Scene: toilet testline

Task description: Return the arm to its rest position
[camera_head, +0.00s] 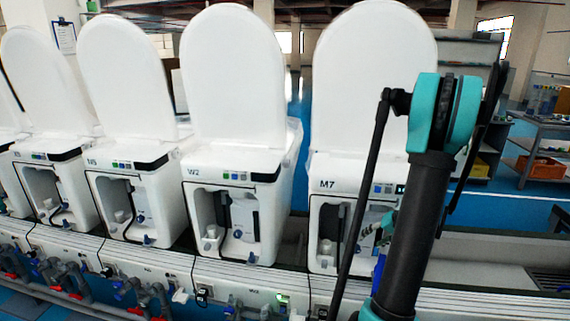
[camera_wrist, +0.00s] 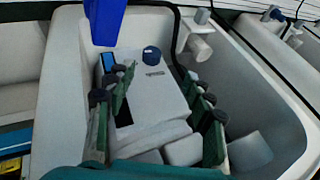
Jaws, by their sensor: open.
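My gripper (camera_wrist: 158,82) is open in the wrist view, its green fingers with dark pads spread to the left and right. Between and beyond the fingers is the open front bay of a toilet unit, with a white box (camera_wrist: 155,90) that has a dark blue cap (camera_wrist: 151,55) on it. I see nothing held between the fingers. In the head view, my dark and teal arm stands in front of the toilet marked M7 (camera_head: 330,185) and hides its right part. Small green parts of my gripper (camera_head: 380,226) show beside the arm, near that toilet's bay.
A toilet marked W2 (camera_head: 232,175) and several others with raised white lids stand in a row to the left. A pale rail (camera_head: 150,262) with pipes and valves runs below them. Shelves (camera_head: 545,125) stand at the right, with blue floor in front.

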